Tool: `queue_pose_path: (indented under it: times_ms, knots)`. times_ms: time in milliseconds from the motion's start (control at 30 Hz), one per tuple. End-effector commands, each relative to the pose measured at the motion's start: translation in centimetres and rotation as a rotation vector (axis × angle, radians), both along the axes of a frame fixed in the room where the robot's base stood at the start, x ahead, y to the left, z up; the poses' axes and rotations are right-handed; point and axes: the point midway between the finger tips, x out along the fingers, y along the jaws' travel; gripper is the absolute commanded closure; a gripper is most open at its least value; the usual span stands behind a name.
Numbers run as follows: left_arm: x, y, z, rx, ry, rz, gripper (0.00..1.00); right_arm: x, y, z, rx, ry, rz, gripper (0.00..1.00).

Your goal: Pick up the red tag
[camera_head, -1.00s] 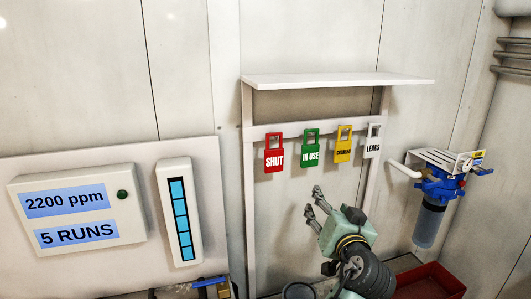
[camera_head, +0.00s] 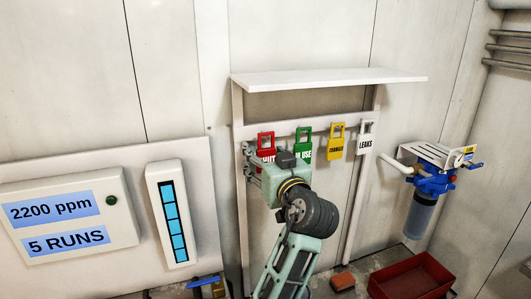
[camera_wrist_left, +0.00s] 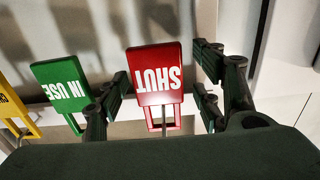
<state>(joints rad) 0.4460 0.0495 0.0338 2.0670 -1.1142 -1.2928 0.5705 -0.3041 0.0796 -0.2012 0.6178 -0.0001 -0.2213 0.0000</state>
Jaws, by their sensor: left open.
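The red tag (camera_head: 266,139), lettered SHUT, hangs from the rail of the white rack. In the head view its lower part is hidden behind my left gripper (camera_head: 247,162). In the left wrist view the red tag (camera_wrist_left: 156,78) appears upside down between the open fingers of my left gripper (camera_wrist_left: 166,88). The left finger is close to the tag's edge, and there is a gap to the right finger. I cannot tell whether any finger touches it. My right gripper is not in view.
The green IN USE tag (camera_head: 305,138) hangs close to the right of the red one, partly covered by my gripper. The yellow tag (camera_head: 336,141) and white LEAKS tag (camera_head: 366,138) hang farther right. A shelf (camera_head: 328,79) juts out above. A red bin (camera_head: 411,278) stands low at right.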

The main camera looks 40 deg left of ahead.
Motion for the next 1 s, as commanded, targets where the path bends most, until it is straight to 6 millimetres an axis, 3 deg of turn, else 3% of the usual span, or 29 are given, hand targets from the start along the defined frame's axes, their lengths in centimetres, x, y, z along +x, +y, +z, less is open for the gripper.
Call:
queue_pose_path:
  times_ms: [200, 667, 1000]
  knots:
    - [0.04, 0.0, -0.09, 0.0, 0.001, -0.001, 0.41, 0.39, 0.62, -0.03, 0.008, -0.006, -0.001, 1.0]
    - [0.04, -0.02, -0.07, 0.0, 0.001, -0.001, 0.8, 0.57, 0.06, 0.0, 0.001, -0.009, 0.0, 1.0]
    - [0.13, 0.1, 0.2, 0.0, 0.001, -0.002, 0.8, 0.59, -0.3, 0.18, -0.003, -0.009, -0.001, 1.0]
